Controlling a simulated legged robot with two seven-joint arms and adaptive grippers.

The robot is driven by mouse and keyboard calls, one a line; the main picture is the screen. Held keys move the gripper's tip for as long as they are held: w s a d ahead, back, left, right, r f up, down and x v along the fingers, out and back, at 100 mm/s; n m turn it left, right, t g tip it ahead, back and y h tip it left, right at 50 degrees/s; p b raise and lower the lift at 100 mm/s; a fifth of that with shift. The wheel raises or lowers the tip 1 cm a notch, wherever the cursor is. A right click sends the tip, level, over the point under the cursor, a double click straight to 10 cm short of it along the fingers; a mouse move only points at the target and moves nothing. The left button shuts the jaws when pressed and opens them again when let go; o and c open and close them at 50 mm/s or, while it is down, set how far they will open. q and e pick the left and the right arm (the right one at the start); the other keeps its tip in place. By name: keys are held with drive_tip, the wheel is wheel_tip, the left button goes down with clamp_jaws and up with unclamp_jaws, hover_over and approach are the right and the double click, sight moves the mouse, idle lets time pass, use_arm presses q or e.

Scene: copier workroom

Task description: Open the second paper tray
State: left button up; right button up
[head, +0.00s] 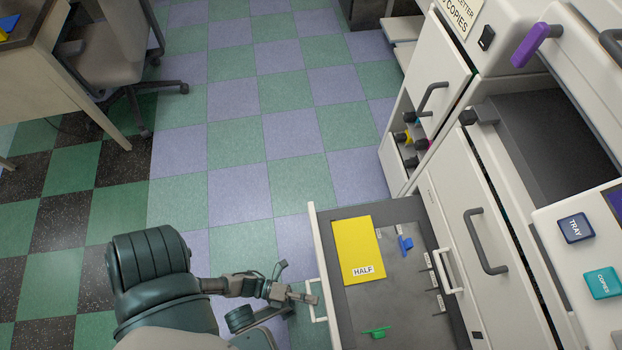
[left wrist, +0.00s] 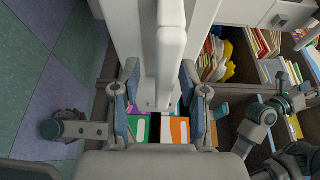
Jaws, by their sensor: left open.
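A paper tray (head: 407,213) is pulled out from the white copier (head: 453,187) in the head view. It holds a yellow sheet pad (head: 358,245) labelled HALF, a blue guide (head: 405,244) and a green guide (head: 376,332). Its front has a white handle (head: 315,301) facing left. My left gripper (head: 312,299) is at this handle. In the left wrist view, its fingers (left wrist: 168,105) stand apart on both sides of a white bar (left wrist: 171,60); I cannot tell whether they touch it. A second white handle (head: 447,271) is on the copier face.
Dark handles (head: 485,241) are on the copier's front panels. A purple lever (head: 531,45) and buttons (head: 576,228) are on top. A desk (head: 38,80) and a chair (head: 110,55) stand at upper left. The checkered floor (head: 240,130) between is clear. Shelves with folders (left wrist: 209,63) show in the left wrist view.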

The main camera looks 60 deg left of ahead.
use_arm(q)
drive_tip(key=shift+r, duration=0.1)
drive_tip(key=shift+s, duration=0.1)
drive_tip(key=v, duration=0.7)
drive_tip(key=shift+a, duration=0.2)
drive_tip(key=shift+s, duration=0.1)
idle(0.3)
